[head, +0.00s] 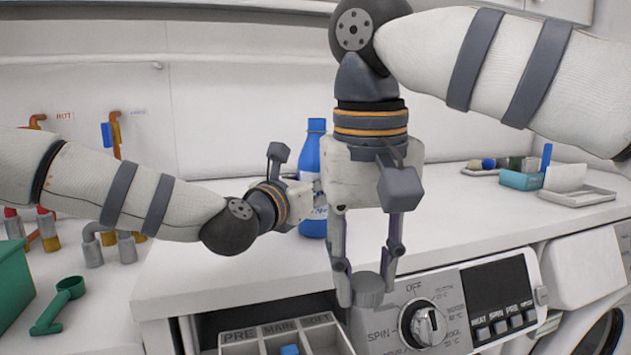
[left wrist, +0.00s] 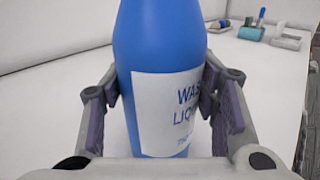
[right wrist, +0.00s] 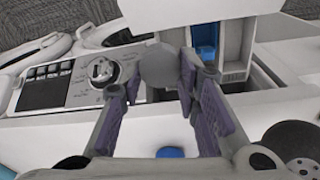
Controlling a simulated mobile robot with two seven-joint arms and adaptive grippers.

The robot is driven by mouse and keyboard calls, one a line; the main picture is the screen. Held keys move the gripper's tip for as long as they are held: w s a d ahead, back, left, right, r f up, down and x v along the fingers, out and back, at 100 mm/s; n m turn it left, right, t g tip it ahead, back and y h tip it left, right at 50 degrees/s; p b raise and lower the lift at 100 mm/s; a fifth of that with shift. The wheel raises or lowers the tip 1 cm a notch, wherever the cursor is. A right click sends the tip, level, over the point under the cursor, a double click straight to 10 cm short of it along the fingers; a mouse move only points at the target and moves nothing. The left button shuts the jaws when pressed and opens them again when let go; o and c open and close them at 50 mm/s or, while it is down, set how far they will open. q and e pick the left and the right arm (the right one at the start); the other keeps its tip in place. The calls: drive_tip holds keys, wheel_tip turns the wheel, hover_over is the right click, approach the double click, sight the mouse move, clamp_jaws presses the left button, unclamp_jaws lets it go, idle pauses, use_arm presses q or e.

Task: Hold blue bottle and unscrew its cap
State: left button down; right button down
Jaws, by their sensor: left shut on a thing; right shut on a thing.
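The blue bottle (head: 308,160) stands upright on the white counter, partly hidden behind my right gripper. Its white label shows in the left wrist view (left wrist: 165,110), where its top is cut off. My left gripper (left wrist: 162,92) is shut around the bottle's body, one finger on each side.
Below the cap are the washing machine's knob (head: 422,325) and an open drawer (head: 270,342) with labelled compartments and a blue piece inside. A green scoop (head: 58,305) and green box (head: 12,280) lie at left. Trays (head: 578,193) stand at the back right.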

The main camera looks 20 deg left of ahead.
use_arm(q)
drive_tip(key=shift+w, duration=0.1)
drive_tip(key=c, duration=0.8)
unclamp_jaws()
drive_tip(key=shift+f, duration=0.15)
drive_tip(key=shift+o, duration=0.9)
